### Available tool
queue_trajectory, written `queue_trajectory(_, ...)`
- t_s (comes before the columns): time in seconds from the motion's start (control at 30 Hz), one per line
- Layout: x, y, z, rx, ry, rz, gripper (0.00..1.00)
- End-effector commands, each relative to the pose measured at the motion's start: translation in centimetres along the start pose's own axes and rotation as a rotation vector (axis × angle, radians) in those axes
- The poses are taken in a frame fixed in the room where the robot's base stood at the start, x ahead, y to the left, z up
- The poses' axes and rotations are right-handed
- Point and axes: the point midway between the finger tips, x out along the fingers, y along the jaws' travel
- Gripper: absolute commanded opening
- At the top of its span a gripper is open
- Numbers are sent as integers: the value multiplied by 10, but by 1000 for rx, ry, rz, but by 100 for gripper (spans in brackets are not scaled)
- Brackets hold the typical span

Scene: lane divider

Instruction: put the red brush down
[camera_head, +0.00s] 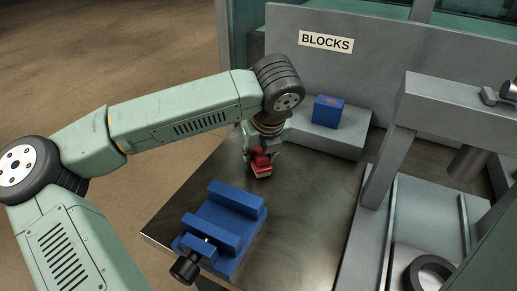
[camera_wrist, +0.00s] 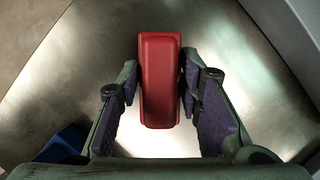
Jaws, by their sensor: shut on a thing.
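The red brush (camera_wrist: 160,85) is a long red block with rounded ends. In the wrist view it stands between the two fingers of my gripper (camera_wrist: 160,92), which is shut on it. In the head view the red brush (camera_head: 261,167) shows under my gripper (camera_head: 260,157), over the far part of the metal table (camera_head: 300,209). The brush's underside is close to the table top; I cannot tell whether it touches.
A blue vise (camera_head: 228,215) stands on the table nearer to me. A blue block (camera_head: 328,111) sits on a grey ledge (camera_head: 335,142) under a "BLOCKS" sign (camera_head: 326,42). A grey frame (camera_head: 392,150) stands at the right. The table right of the vise is clear.

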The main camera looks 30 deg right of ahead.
Motion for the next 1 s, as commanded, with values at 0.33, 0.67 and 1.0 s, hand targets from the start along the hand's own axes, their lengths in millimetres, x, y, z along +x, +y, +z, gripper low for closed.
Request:
queue_trajectory(0.33, 4, 0, -1, -1, -1, 0, 11)
queue_trajectory(0.67, 2, 0, -1, 0, 0, 0, 53)
queue_trajectory(1.0, 0, 0, 0, 0, 0, 0, 53)
